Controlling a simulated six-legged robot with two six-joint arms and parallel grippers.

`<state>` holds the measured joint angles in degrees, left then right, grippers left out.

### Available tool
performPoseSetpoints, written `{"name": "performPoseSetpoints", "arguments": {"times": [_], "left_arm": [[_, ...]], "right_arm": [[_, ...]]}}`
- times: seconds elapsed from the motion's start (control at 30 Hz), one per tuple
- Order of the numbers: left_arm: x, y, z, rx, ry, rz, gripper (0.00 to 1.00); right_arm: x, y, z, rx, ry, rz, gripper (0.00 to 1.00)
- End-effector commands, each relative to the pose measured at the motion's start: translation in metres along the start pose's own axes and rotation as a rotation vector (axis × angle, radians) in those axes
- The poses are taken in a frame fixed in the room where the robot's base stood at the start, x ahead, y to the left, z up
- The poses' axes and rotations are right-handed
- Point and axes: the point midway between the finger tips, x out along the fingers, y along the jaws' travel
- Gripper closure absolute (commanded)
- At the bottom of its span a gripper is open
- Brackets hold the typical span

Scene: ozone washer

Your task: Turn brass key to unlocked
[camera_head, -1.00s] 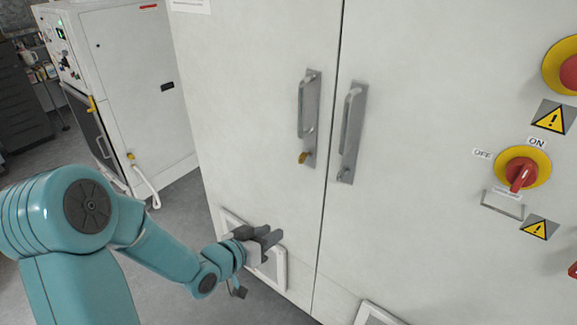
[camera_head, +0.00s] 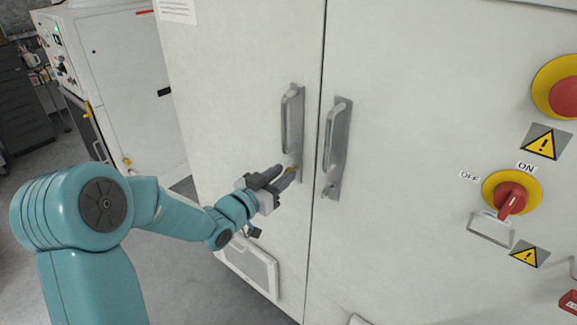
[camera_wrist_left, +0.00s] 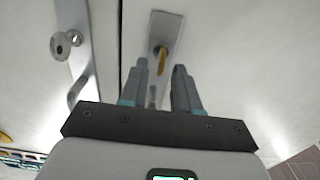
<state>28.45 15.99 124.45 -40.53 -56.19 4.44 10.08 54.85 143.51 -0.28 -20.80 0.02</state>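The brass key (camera_wrist_left: 161,62) sits in the lock at the lower end of the left door's handle plate (camera_head: 300,92). In the head view the key (camera_head: 291,168) shows only as a bit of brass beside my fingertips. My left gripper (camera_head: 281,175) is at the key, with its two fingers apart. In the wrist view the left gripper (camera_wrist_left: 160,68) is open, and the key shows in the gap between the fingertips. I cannot tell whether either finger touches it. My right gripper is not in view.
The right door's handle (camera_head: 336,145) is close to the right of my left gripper. A red and yellow rotary switch (camera_head: 507,193) is on the right door. A vent panel (camera_head: 250,265) is below my arm. A white machine (camera_head: 125,90) stands to the left.

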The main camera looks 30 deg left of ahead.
Motion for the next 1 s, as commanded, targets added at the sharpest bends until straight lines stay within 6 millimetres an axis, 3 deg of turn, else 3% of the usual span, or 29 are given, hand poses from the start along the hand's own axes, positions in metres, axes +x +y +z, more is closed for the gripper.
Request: {"name": "performPoseSetpoints", "arguments": {"times": [0.2, 0.5, 0.53, 0.6, 0.63, 1.0], "left_arm": [[0.026, 0.002, 0.0, -0.001, -0.001, 0.001, 0.69], [0.031, 0.002, 0.0, 0.0, 0.0, -0.001, 0.69], [0.031, 0.002, 0.0, 0.0, 0.0, -0.001, 0.72], [0.031, 0.002, 0.0, 0.0, 0.0, 0.0, 0.95], [0.031, 0.002, 0.0, 0.0, 0.0, -0.001, 1.0], [0.03, 0.002, 0.003, 0.028, 0.0, -0.001, 1.0]], "right_arm": [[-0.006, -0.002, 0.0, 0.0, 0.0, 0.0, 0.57], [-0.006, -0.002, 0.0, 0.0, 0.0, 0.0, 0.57], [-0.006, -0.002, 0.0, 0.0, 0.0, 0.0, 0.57], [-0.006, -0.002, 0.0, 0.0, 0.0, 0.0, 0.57], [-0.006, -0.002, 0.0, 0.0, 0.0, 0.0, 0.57], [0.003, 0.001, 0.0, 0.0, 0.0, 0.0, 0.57]]}}
